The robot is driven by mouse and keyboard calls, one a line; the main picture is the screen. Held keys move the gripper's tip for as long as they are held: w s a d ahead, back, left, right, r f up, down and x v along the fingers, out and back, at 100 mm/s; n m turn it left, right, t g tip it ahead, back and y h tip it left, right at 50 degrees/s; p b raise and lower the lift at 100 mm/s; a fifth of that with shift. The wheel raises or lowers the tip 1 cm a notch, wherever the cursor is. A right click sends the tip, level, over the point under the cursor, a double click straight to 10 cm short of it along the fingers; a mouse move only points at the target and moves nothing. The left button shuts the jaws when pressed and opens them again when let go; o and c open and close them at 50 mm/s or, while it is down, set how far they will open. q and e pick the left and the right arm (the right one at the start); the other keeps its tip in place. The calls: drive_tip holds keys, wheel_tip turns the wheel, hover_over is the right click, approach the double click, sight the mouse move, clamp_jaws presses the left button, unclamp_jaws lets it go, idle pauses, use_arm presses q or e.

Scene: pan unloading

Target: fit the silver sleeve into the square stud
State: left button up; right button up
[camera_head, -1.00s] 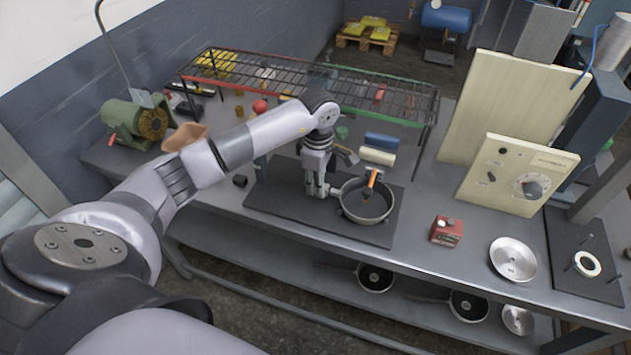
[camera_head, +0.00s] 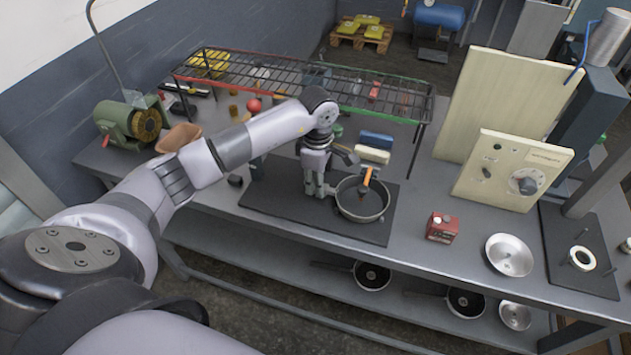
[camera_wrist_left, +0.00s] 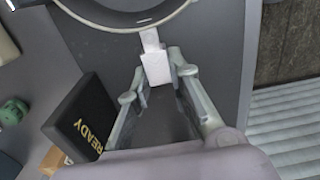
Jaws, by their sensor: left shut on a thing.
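In the head view my left gripper (camera_head: 319,188) is low over the dark mat, at the left side of a dark round pan (camera_head: 361,203). In the left wrist view its two fingers (camera_wrist_left: 158,85) are shut on a pale silver block that I take for the silver sleeve (camera_wrist_left: 156,69). The block lies in line with a narrower pale piece (camera_wrist_left: 150,39) at the rim of the pan (camera_wrist_left: 118,14). This piece may be the square stud; I cannot tell whether the two are joined or only touching. My right gripper is not in view.
An orange-handled tool (camera_head: 366,178) stands in the pan. A black block marked READY (camera_wrist_left: 82,118) is beside my fingers. A red box (camera_head: 442,227) and a silver dish (camera_head: 509,255) stand to the right. A wire rack (camera_head: 300,82) spans the back.

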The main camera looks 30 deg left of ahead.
use_arm(q)
drive_tip(key=shift+w+d, duration=0.25)
drive_tip(key=shift+d, duration=0.7)
idle(0.5)
drive_tip(key=o, duration=0.9)
wheel_tip(320, 180, up, 12)
idle(0.5)
